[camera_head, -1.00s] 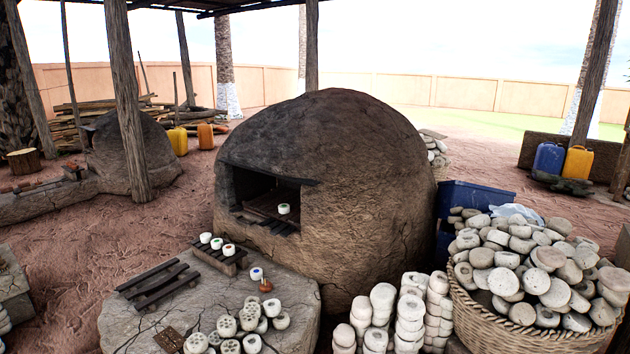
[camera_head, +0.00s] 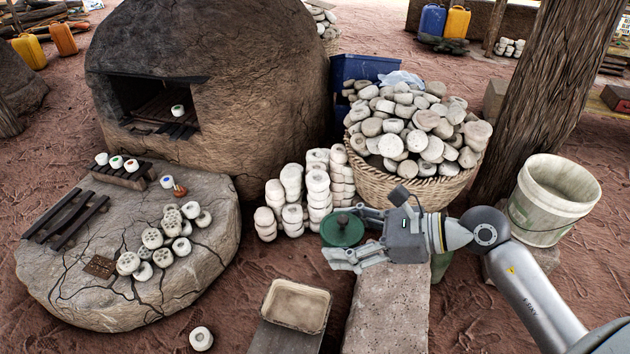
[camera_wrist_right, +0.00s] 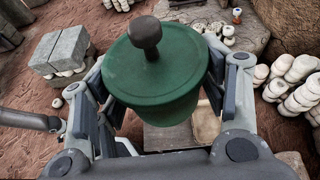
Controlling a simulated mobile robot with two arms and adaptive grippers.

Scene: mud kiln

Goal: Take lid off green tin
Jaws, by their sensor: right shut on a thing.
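The green lid (camera_head: 340,236), round with a dark knob on top, is between the fingers of my right gripper (camera_head: 346,240). In the right wrist view the lid (camera_wrist_right: 160,68) faces the camera, with a narrower green part below its rim, and the gripper (camera_wrist_right: 158,105) is shut on it. A green thing (camera_head: 441,264), perhaps the tin, shows partly below my right wrist beside the pale stone block; my arm hides most of it. The lid is apart from this green thing, to its left. My left gripper is not in view.
The pale stone block (camera_head: 388,310) stands below the gripper, with a shallow tray (camera_head: 296,305) to its left. Stacked white pieces (camera_head: 318,190) and a full wicker basket (camera_head: 385,192) are behind. A white bucket (camera_head: 552,200) and wooden post (camera_head: 535,90) stand at the right.

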